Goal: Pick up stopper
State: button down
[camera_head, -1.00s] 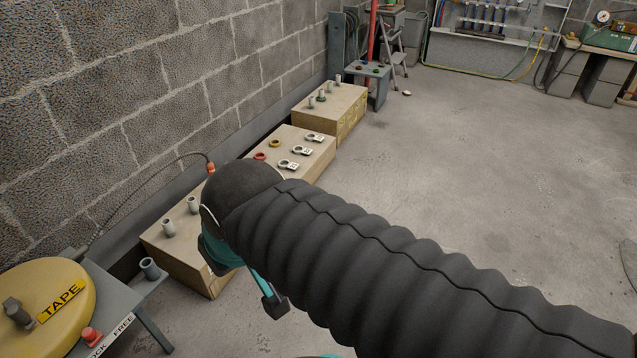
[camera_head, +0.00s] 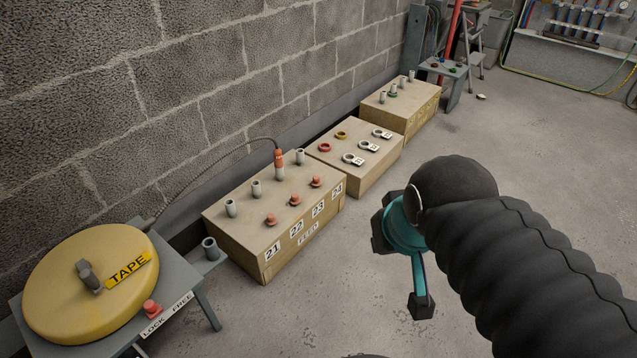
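Small red stoppers stand in a row on the front part of the wooden box labelled 21 to 24 (camera_head: 235,238): a left one (camera_head: 271,219), a middle one (camera_head: 295,200) and a right one (camera_head: 316,181). Grey conduit stubs (camera_head: 256,190) rise behind them. An orange tip (camera_head: 279,158) on a cable sits at one stub. My gripper (camera_head: 405,262), teal and dark, hangs over the floor to the right of the boxes, apart from the stoppers. My dark arm sleeve partly hides it, and its fingertips are not clear enough to judge their opening.
A yellow tape reel (camera_head: 62,285) lies on a grey stand at left, with a red knob (camera_head: 152,307) and a LOCK FREE label. Behind stand a second box (camera_head: 362,185) with rings and tags and a third box (camera_head: 425,115). The floor at right is clear.

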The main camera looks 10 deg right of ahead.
aim_at(316, 182)
jog(key=z, duration=0.35)
jog(key=i, duration=0.5)
jog(key=z, duration=0.65)
jog(key=i, duration=1.15)
jog(key=u, duration=3.7)
